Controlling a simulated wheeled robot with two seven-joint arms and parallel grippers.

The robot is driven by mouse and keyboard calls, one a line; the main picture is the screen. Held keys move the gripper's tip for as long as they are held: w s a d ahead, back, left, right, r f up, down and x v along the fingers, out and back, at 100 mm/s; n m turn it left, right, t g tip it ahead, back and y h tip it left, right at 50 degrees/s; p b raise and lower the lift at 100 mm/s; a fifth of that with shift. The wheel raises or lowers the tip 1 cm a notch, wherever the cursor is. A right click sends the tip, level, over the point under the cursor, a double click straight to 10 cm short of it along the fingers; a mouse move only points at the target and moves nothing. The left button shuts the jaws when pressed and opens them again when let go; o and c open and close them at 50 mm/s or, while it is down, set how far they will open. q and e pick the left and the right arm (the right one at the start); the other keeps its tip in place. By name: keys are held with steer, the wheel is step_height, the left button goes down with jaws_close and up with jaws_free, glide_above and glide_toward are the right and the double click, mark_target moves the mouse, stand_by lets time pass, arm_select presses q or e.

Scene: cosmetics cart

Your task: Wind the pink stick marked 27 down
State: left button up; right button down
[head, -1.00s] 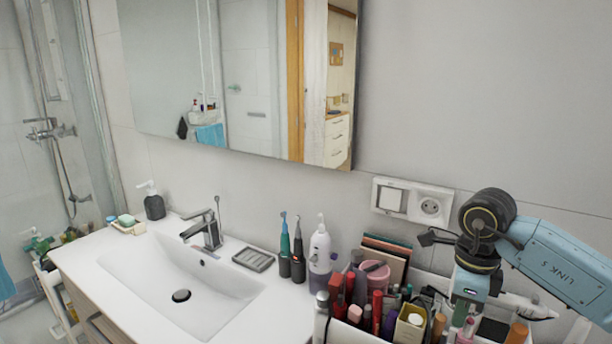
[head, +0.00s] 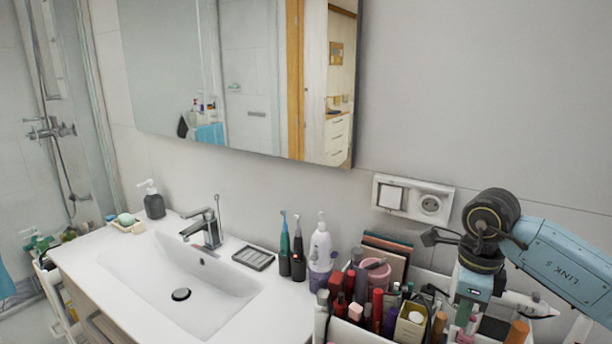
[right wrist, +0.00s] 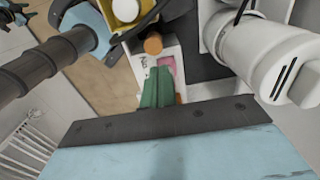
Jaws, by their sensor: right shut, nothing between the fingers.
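My right gripper (head: 464,312) points down into the cosmetics cart at the right of the head view. Its green fingers (right wrist: 159,90) are shut with nothing between them in the right wrist view. A small pink piece (right wrist: 166,62) shows just beyond the fingertips; it may be the pink stick, but no number can be read. In the head view a pink bit (head: 471,327) shows beside the fingers, mostly hidden. I cannot tell whether the fingers touch it. My left gripper is in neither view.
Lipsticks and tubes crowd the cart left of the gripper, with a cream box (head: 409,325) and orange-brown caps (head: 517,332) close by. A white bottle (head: 320,248) and toothbrushes (head: 298,262) stand by the sink (head: 185,280). A socket panel (head: 412,197) is on the wall behind.

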steer(key=shift+d, duration=0.4)
stand_by(0.4)
steer(key=shift+w+d+b, duration=0.2)
steer(key=shift+w+b, duration=0.2)
steer(key=shift+b, duration=0.1)
steer(key=shift+w+a, duration=0.25)
steer(key=shift+r, duration=0.25)
step_height(320, 180, up, 6)
steer(key=p, duration=0.4)
steer(key=shift+f, duration=0.25)
